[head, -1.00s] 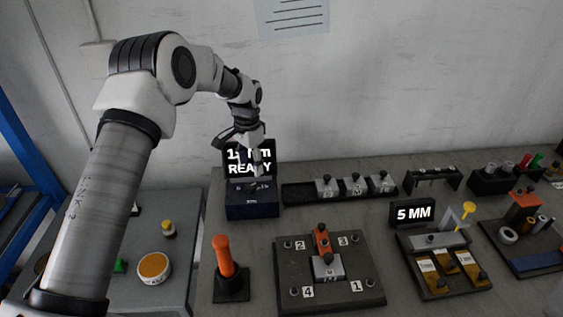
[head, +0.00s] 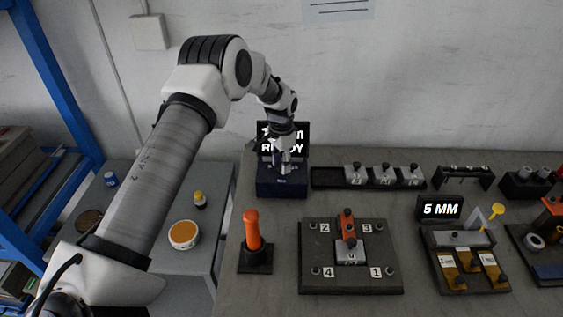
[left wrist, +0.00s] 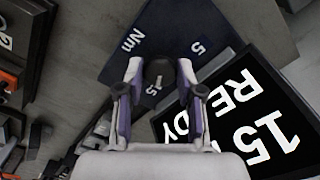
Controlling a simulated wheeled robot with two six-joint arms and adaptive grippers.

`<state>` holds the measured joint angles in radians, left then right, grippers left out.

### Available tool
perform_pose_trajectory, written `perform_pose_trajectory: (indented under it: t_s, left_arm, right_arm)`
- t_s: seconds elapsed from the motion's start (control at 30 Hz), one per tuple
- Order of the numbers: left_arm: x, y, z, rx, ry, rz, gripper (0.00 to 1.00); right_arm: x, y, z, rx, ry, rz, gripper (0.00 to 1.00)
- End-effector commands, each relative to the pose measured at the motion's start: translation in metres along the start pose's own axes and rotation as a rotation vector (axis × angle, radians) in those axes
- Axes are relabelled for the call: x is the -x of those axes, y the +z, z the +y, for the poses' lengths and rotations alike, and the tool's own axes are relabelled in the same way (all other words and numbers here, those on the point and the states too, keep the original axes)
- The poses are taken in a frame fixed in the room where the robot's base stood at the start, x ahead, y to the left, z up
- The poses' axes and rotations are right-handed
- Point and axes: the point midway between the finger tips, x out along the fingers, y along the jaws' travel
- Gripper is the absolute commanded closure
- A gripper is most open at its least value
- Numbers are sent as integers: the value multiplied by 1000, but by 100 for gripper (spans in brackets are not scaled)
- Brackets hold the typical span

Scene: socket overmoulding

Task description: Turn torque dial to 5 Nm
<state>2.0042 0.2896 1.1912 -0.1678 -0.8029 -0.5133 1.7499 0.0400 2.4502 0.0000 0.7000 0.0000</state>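The torque unit (head: 281,187) is a dark blue box with a black screen behind it. In the left wrist view the screen (left wrist: 236,108) reads 15 and READY. The dark round dial (left wrist: 158,73) carries a pale pointer mark, with the labels Nm, 5 and 15 around it. My left gripper (head: 284,166) points down over the box. In the left wrist view the fingertips (left wrist: 160,66) stand one on each side of the dial. Whether they press on it I cannot tell. In the head view the gripper hides the dial and part of the screen. My right gripper is not in view.
Right of the unit is a rail with grey blocks (head: 383,174). In front stand an orange-handled tool (head: 252,230) and a numbered plate (head: 350,280). A 5 MM display (head: 440,208) is farther right. A side table with an orange-topped tub (head: 184,235) is at left.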

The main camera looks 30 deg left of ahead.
Motion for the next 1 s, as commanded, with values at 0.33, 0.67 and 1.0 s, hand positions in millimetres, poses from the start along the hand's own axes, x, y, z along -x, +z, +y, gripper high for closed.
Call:
perform_pose_trajectory:
  t_s: [0.33, 0.67, 1.0]
  left_arm:
    - [-1, 0, 1, 18, 1, 0, 98]
    - [-1, 0, 1, 169, 1, 0, 98]
    - [0, -1, 1, 470, 1, 0, 98]
  right_arm:
    - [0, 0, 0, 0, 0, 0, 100]
    - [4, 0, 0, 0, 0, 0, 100]
    - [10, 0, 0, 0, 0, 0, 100]
